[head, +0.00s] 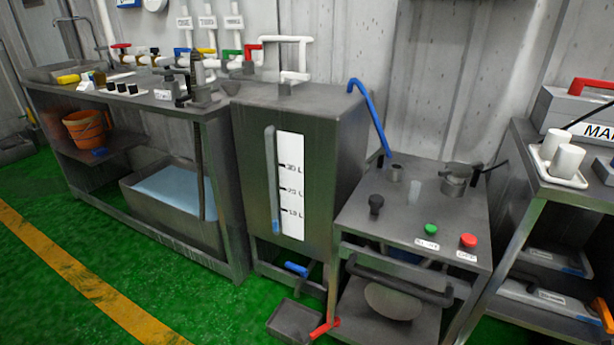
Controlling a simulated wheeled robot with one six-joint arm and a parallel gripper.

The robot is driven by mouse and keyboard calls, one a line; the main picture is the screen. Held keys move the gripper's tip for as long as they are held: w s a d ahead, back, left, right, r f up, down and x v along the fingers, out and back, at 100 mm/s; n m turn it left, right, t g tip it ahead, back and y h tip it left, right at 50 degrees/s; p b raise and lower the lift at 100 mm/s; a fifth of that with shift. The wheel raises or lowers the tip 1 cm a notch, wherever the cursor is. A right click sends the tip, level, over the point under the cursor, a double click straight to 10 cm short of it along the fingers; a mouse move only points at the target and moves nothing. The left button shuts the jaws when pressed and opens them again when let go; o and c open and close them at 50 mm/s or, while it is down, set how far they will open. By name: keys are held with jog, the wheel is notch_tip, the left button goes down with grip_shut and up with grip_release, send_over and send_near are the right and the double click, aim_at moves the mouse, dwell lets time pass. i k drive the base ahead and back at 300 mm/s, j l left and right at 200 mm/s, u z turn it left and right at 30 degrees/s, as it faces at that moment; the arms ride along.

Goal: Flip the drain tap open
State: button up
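A metal tank (296,112) with a white level scale (290,185) stands in the middle of the head view. Beneath it is a tap with a blue handle (297,269), above a small dark tray (294,321) near the floor. A red lever (324,328) sits low beside the tray, at the foot of the machine to the right. No label shows which of these two is the drain tap, and whether either is open cannot be told. My gripper is not in this view.
A workbench (235,205) stands left of the tank. A machine (440,200) with a green button (431,229) and a red button (468,240) stands right of it. A shelf unit (530,195) is at far right. The green floor (200,305) in front is clear.

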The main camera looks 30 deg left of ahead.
aim_at(303, 271)
jog(key=u, duration=1.25)
jog(key=i+j, duration=0.1)
jog(key=i, duration=0.35)
jog(key=i+j, duration=0.15)
jog(key=i, duration=0.3)
jog(key=l+z, duration=0.05)
